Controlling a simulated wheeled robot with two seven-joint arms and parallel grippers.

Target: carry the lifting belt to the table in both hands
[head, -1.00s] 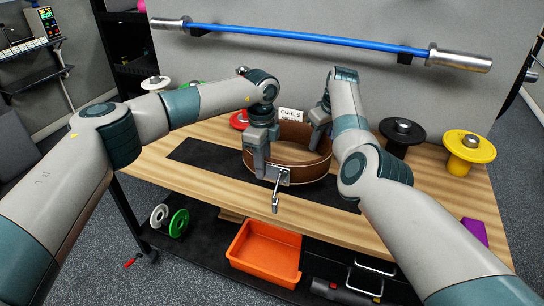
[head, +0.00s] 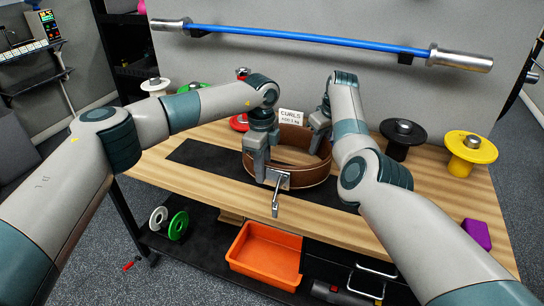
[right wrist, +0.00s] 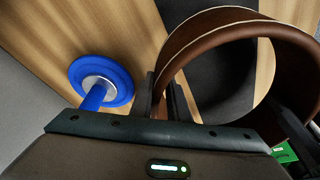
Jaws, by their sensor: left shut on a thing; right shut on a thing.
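The brown lifting belt (head: 314,175) stands on edge as a closed loop over the dark mat (head: 207,160) on the wooden table (head: 408,202). I cannot tell whether its lower edge touches the mat. Its metal buckle (head: 276,190) faces me. My left gripper (head: 261,178) is shut on the belt's near left side, beside the buckle. My right gripper (head: 316,146) is shut on its far right side; my right forearm partly hides that side. In the right wrist view the belt (right wrist: 200,35) curves away from between the right gripper's fingers (right wrist: 165,100).
A card marked CURLS (head: 291,117) stands behind the belt. A black plate (head: 402,138), a yellow plate (head: 470,150) and a purple block (head: 476,234) are at right. A blue bar (head: 310,38) hangs behind. An orange bin (head: 264,254) is below. Mat left of the belt is clear.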

